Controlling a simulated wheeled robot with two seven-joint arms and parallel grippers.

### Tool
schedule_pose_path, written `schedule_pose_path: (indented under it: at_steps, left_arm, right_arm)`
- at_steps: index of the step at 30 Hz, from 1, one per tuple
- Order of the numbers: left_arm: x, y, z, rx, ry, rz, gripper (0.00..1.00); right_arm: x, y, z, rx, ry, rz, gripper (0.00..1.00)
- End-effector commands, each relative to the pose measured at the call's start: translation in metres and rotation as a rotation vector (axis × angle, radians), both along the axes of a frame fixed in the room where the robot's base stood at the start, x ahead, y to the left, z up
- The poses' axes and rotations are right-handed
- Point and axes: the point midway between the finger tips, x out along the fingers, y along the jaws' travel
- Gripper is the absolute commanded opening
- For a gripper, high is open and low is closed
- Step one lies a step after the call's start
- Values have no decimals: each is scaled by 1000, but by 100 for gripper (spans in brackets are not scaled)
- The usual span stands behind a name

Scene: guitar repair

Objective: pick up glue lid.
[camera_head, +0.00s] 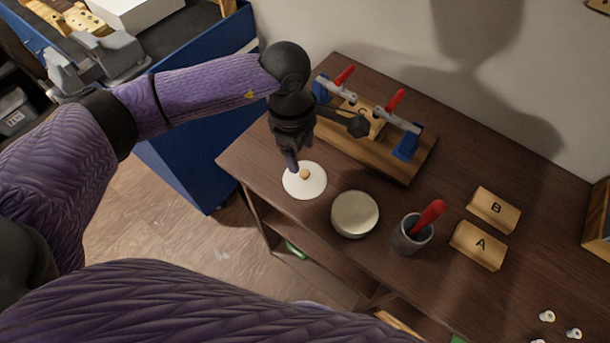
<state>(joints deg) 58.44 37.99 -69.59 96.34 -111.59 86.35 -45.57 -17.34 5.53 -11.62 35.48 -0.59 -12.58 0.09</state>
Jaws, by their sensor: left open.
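The glue lid looks to be the flat white disc (304,188) with a small tan knob on top. It lies on the dark wooden table near its left edge. My left gripper (297,170) points down over the disc, with its fingers close to the knob. It is open. I cannot tell whether a finger touches the knob. A round tin (355,215) with a pale top stands just right of the disc. My right gripper is not in view.
A wooden jig (375,143) with red-handled clamps stands behind the disc. A grey cup (411,236) holds a red-handled tool (429,216). Blocks marked B (493,208) and A (478,246) lie to the right. Small white pieces (573,333) lie at the lower right.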

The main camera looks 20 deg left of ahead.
Motion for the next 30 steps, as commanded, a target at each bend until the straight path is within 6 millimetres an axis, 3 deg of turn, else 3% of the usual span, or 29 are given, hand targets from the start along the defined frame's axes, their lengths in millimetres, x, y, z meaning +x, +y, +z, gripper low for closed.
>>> schedule_pose_path:
  at_steps: [3, 9, 17, 27, 30]
  left_arm:
    - [0, -3, -30, -2, 5, 3, 71]
    - [1, -5, -67, -5, 4, 1, 71]
    - [2, -6, -70, -7, 0, 1, 71]
    - [2, -6, -69, -8, 0, 1, 0]
    - [2, -6, -69, -8, 0, 1, 0]
  right_arm:
    - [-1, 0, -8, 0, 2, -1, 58]
    - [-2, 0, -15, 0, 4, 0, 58]
    - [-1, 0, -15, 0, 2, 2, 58]
    - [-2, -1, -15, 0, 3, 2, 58]
    - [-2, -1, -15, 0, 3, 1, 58]
